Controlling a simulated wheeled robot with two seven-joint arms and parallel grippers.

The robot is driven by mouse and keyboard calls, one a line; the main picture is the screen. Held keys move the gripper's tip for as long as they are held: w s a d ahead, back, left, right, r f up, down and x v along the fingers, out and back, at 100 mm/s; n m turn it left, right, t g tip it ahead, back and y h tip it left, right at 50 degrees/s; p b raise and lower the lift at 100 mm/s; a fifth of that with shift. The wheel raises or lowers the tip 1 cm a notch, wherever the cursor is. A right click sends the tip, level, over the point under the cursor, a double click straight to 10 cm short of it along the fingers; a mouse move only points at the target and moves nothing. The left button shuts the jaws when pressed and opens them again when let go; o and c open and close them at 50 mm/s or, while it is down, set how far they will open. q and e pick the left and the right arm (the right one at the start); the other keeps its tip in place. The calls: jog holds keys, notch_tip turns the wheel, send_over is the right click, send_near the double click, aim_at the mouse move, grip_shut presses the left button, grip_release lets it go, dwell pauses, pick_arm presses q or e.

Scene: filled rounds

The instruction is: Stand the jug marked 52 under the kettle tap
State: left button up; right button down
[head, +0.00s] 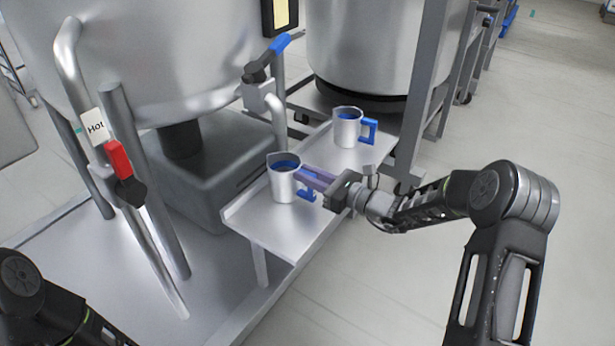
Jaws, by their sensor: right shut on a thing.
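A steel jug (281,186) with a blue handle and blue inside is upright at the near part of a narrow steel shelf. My right gripper (312,181) is shut on this jug at its handle side, reaching in from the right. A second, similar steel jug (346,131) with a blue handle stands farther back on the shelf. No number is readable on either jug. The kettle tap (258,92) has a blue lever, and its spout comes down just behind the near jug's mouth; I cannot tell whether they line up. My left gripper is out of view.
The steel shelf (292,236) has bare room in front of the near jug. A large steel kettle (170,60) stands behind left, another vessel (365,45) at the back. A pipe labelled "Hot" with a red-handled valve (119,160) is at left. Open floor lies right.

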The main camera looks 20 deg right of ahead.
jog(key=shift+f, duration=0.1)
jog(key=c, duration=1.3)
grip_release()
jog(key=shift+r, duration=0.2)
jog(key=p+v, duration=0.3)
jog(key=v, duration=0.9)
jog(key=shift+p, duration=0.3)
jog(key=shift+f, duration=0.1)
